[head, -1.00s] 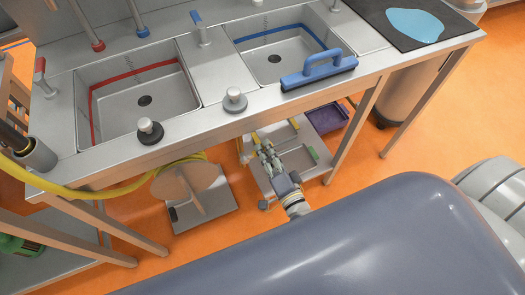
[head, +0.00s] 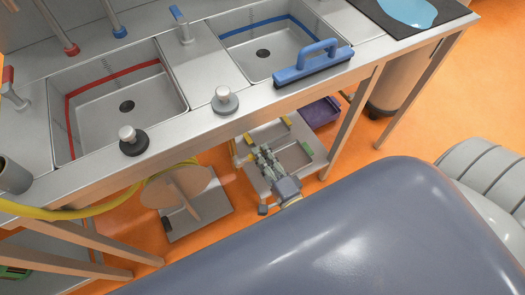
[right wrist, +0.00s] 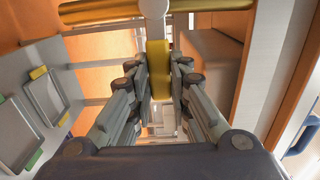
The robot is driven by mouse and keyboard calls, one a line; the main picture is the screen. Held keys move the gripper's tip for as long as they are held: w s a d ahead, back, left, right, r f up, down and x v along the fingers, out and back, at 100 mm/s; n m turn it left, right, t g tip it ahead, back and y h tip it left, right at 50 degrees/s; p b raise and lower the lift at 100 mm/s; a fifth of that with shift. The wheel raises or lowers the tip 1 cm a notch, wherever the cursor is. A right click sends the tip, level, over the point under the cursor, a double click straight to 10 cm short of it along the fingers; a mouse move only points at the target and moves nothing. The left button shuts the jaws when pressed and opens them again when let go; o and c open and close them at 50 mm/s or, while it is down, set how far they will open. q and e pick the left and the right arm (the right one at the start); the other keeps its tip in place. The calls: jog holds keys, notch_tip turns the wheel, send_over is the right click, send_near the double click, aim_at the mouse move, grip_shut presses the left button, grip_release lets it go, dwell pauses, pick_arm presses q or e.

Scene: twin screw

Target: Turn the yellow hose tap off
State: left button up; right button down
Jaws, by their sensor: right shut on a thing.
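The yellow tap handle (right wrist: 158,72) stands upright in the right wrist view, between the fingers of my right gripper (right wrist: 159,88). The fingers are shut on it from both sides. A white round part (right wrist: 153,8) sits above the handle, with yellow hose or pipe (right wrist: 205,5) running to both sides. In the head view my right gripper (head: 258,156) is low under the sink counter, and the handle in it cannot be made out there. A yellow hose (head: 95,207) runs along the counter's front at left. My left gripper is out of view.
The steel counter (head: 185,112) with two sinks overhangs my right gripper. A low grey trolley (head: 318,160) and a purple bin (head: 320,113) stand beside it. A round hose holder on a plate (head: 178,188) is to the left. Counter legs (head: 352,120) stand to the right.

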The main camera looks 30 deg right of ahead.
jog(key=shift+f, duration=0.1)
jog(key=c, duration=1.5)
grip_release()
jog(key=s, duration=1.2)
jog(key=shift+d, duration=0.25)
